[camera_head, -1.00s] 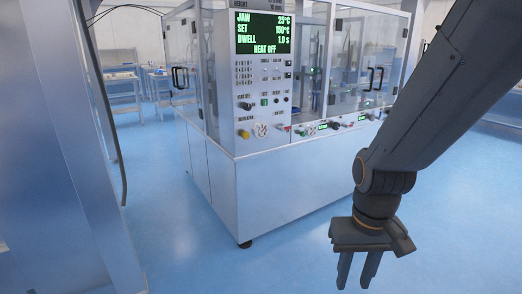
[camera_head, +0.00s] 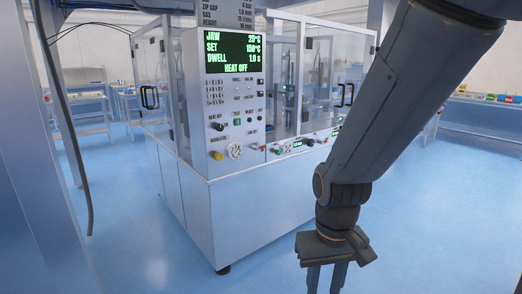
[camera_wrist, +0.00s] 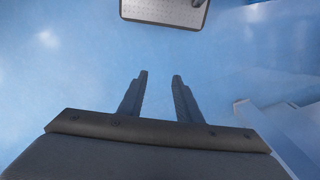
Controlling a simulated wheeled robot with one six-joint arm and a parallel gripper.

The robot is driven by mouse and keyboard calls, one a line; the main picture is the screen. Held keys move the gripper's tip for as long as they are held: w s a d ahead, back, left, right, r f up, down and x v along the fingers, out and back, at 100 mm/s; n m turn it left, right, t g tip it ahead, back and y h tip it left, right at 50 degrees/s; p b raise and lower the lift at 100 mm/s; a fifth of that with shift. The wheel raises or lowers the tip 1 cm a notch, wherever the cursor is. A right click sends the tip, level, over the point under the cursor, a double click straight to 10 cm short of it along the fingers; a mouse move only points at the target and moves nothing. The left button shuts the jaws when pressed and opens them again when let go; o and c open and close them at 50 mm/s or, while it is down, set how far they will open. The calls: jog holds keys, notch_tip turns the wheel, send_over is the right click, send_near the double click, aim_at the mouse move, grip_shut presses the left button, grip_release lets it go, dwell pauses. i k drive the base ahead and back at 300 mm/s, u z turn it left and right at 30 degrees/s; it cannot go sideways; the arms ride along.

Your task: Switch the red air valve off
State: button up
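The packaging machine (camera_head: 262,206) stands ahead in the head view. Its front panel has a lit display (camera_head: 234,53) reading HEAT OFF. A small red part (camera_head: 257,147), which looks like the red air valve, sits low on the front beside a round white gauge (camera_head: 235,151). It is too small to tell how its handle is turned. My gripper (camera_head: 326,281) hangs fingers down in front of the machine, well apart from the valve. In the wrist view its two fingers (camera_wrist: 160,78) are apart with nothing between them.
A yellow knob (camera_head: 217,155) is left of the gauge. Green and black knobs (camera_head: 294,145) line the ledge to the right. Clear blue floor (camera_head: 420,215) lies around. A grey frame post (camera_head: 50,190) and a hanging cable (camera_head: 78,160) are at left.

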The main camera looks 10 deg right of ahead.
aim_at(254, 148)
jog(key=u, duration=0.5)
jog(key=i, duration=1.05)
jog(key=z, duration=0.7)
